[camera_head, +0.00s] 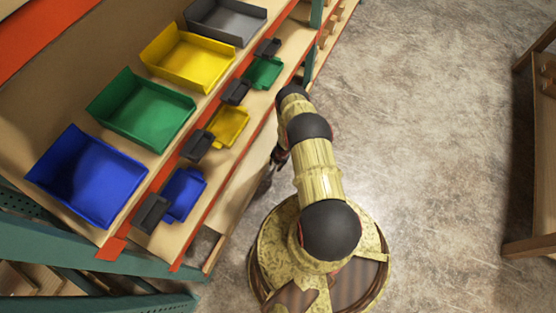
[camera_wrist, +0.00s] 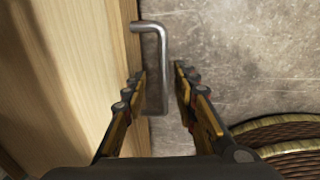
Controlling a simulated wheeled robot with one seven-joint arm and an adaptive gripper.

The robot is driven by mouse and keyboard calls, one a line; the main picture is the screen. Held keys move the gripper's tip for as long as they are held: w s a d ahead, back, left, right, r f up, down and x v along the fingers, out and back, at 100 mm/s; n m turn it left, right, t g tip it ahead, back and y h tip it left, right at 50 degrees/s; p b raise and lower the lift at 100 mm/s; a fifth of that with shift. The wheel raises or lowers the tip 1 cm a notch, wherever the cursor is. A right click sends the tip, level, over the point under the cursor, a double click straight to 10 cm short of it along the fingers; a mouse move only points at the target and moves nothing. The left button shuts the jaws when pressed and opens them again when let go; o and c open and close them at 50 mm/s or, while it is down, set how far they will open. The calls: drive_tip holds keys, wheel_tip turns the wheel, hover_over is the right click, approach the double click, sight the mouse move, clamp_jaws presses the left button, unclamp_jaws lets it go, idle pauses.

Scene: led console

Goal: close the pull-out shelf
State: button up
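The pull-out shelf shows in the wrist view as a pale wooden board (camera_wrist: 70,60) on the left. A bent grey metal handle (camera_wrist: 163,60) sticks out from its edge. My gripper (camera_wrist: 160,73) is open, with one finger on each side of the handle in the picture and a gap on both sides. I cannot tell how deep the handle lies between the fingers. In the head view, the low wooden board (camera_head: 240,190) beside my arm seems to be this shelf. My gripper there (camera_head: 268,178) is small, dark and partly hidden by my arm.
The rack above holds blue (camera_head: 88,177), green (camera_head: 142,110), yellow (camera_head: 190,58) and grey (camera_head: 225,20) bins, with smaller bins on the level below. A teal rack post (camera_head: 70,245) stands at lower left. Concrete floor (camera_head: 430,130) is clear to the right, up to a wooden frame (camera_head: 530,245).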

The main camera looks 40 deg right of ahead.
wheel_tip(320, 180, up, 10)
drive_tip(key=s, duration=0.1)
drive_tip(key=shift+s+d, duration=0.35)
drive_tip(key=shift+s, duration=0.05)
idle(0.6)
